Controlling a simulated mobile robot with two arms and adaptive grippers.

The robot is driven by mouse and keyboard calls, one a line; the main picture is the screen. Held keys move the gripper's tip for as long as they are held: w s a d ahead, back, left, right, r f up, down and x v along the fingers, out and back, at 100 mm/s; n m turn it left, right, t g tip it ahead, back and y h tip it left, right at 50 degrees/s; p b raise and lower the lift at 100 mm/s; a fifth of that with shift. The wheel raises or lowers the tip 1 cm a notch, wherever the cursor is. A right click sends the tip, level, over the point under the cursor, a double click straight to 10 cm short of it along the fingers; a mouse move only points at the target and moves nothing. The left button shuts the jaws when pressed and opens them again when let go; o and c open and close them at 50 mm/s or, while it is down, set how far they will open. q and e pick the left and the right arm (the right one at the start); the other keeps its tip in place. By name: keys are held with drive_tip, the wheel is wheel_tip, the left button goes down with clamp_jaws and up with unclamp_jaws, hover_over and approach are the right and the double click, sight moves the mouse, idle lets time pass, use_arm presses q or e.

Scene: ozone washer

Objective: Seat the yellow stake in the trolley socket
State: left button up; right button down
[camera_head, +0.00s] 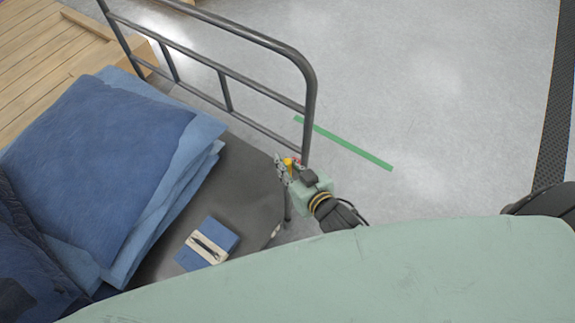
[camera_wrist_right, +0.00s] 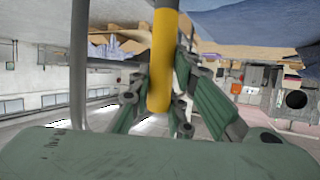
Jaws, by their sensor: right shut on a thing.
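My right gripper (camera_head: 285,170) is beside the corner of the trolley (camera_head: 245,185), close to the lower end of its grey tube rail (camera_head: 309,110). It is shut on the yellow stake (camera_head: 289,163), of which only a small piece shows in the head view. In the right wrist view, the yellow stake (camera_wrist_right: 162,60) runs between the fingers of my right gripper (camera_wrist_right: 160,98), with a grey part at its upper end. I cannot make out the trolley socket, nor whether the stake touches it. My left gripper is not in view.
Folded blue cloths (camera_head: 105,150) are stacked on the trolley's left side. A small blue packet with a pale band (camera_head: 208,245) lies near its front edge. Wooden pallets (camera_head: 45,50) are at the upper left. Open floor with a green stripe (camera_head: 345,144) lies right of the rail.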

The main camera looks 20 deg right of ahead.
drive_tip(key=shift+f, duration=0.1)
drive_tip(key=c, duration=2.1)
unclamp_jaws()
drive_tip(key=shift+f, duration=0.15)
drive_tip(key=o, duration=0.5)
